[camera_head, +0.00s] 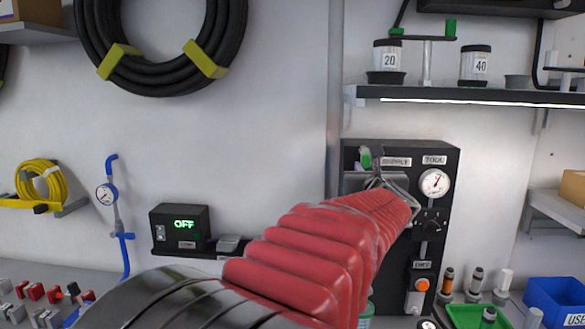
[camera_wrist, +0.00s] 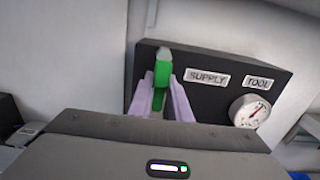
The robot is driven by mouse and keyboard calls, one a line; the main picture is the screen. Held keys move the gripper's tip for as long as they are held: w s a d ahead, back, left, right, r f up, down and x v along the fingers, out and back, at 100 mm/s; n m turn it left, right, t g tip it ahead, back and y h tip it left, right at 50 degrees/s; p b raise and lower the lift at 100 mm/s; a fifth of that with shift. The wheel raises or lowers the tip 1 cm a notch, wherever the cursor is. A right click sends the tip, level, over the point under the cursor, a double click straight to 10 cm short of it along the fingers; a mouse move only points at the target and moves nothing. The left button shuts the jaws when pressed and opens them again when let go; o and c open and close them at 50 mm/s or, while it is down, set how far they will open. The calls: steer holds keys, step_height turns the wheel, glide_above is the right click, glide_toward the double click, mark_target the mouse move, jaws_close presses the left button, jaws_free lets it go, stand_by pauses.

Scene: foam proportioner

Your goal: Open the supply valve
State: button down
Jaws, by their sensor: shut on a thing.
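The supply valve's green handle (camera_wrist: 162,72) stands nearly upright at the left of the dark panel (camera_wrist: 200,55), beside the SUPPLY label (camera_wrist: 207,78). In the wrist view my gripper (camera_wrist: 163,88) has its two pale purple fingers shut on the green handle, one on each side. In the head view the green handle (camera_head: 366,158) shows at the panel's upper left, with my gripper (camera_head: 368,172) at it. My red-sleeved arm hides the lower left of the panel and the valve's body.
The TOOL gauge (camera_head: 435,183) sits right of the SUPPLY label, with a dark knob (camera_head: 431,227) and an orange button (camera_head: 423,284) below it. A shelf (camera_head: 460,95) with labelled jars juts out above the panel. A box reading OFF (camera_head: 181,228) is on the left wall.

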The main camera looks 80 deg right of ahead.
steer(key=shift+w, duration=0.15)
steer(key=c, duration=1.6)
jaws_free()
steer(key=shift+r, duration=0.1)
steer(key=shift+c, duration=0.2)
steer(key=shift+a, duration=0.1)
steer(key=s+a, duration=0.2)
steer(key=a, duration=1.1)
steer(key=shift+s+a, duration=0.15)
steer(key=shift+a, duration=0.15)
